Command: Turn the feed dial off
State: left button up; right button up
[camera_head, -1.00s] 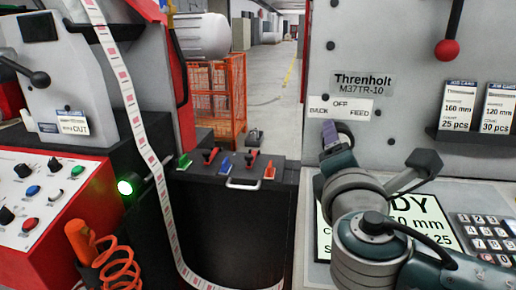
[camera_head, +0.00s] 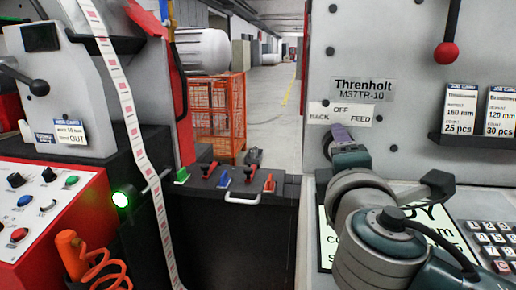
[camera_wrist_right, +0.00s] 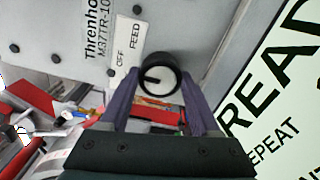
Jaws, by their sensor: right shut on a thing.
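The feed dial (camera_wrist_right: 158,76) is a round knob with a black rim, a pale face and a short dark mark, on the grey Threnholt panel (camera_head: 420,60). In the wrist view the mark points left, towards the label side. The white label (camera_head: 341,113) reads BACK, OFF, FEED; in the wrist view OFF and FEED (camera_wrist_right: 127,45) are readable and BACK is not. My right gripper (camera_head: 337,142) has its purple fingers on opposite sides of the dial and is shut on it. In the head view the gripper mostly hides the dial. My left gripper is out of view.
A lit READY screen (camera_wrist_right: 280,80) and a keypad (camera_head: 494,240) lie beside my right arm. A red-knobbed lever (camera_head: 447,50) and a job-card shelf (camera_head: 475,143) are on the panel. A black cabinet (camera_head: 235,240) and label web (camera_head: 130,125) stand left.

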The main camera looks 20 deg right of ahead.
jog(key=o, duration=1.4)
jog(key=v, duration=0.9)
jog(key=shift+s+f, duration=0.1)
jog(key=shift+s, duration=0.1)
jog(key=shift+s+a, duration=0.2)
jog(key=shift+s, duration=0.1)
